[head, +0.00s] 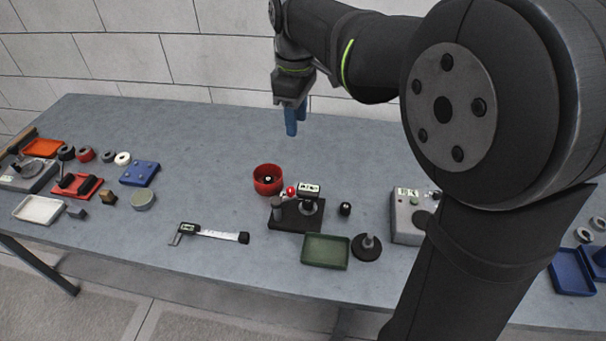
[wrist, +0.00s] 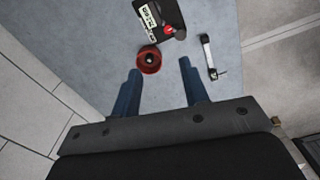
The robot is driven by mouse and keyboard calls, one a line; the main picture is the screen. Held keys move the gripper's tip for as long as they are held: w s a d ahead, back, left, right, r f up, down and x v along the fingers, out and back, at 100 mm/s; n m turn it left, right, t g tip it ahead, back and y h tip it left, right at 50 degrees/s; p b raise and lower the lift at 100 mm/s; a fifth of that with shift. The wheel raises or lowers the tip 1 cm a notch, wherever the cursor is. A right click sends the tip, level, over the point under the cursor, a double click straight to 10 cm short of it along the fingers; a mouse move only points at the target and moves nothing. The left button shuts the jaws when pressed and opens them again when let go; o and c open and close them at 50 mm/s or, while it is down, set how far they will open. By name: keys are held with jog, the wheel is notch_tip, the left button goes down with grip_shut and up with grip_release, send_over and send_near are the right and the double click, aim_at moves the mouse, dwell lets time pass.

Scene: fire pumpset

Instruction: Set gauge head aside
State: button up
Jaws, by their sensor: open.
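A small gauge head with a pale display (head: 309,189) sits on top of a black-based stand (head: 285,222) near the table's middle; I take this to be the task's gauge head. A red ball knob (head: 291,190) is just left of it. The stand with its pale-labelled unit also shows at the top of the wrist view (wrist: 165,14). My gripper (head: 291,133) points down with blue fingers, high above the table behind the stand. It is open and empty, and its fingers show apart in the wrist view (wrist: 160,70).
A red bowl (head: 267,188) stands beside the stand, towards my gripper. A green tray (head: 325,251), a black round piece (head: 367,248) and a digital caliper (head: 212,233) lie near the front edge. A grey box (head: 408,222) is to the right. The table's back middle is clear.

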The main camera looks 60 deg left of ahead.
notch_tip(320, 180, down, 3)
jog(key=s+m, duration=0.2)
send_near(290, 189)
jog(key=shift+m, duration=0.3)
notch_tip(290, 189, down, 8)
jog(key=shift+f, duration=0.2)
grip_shut()
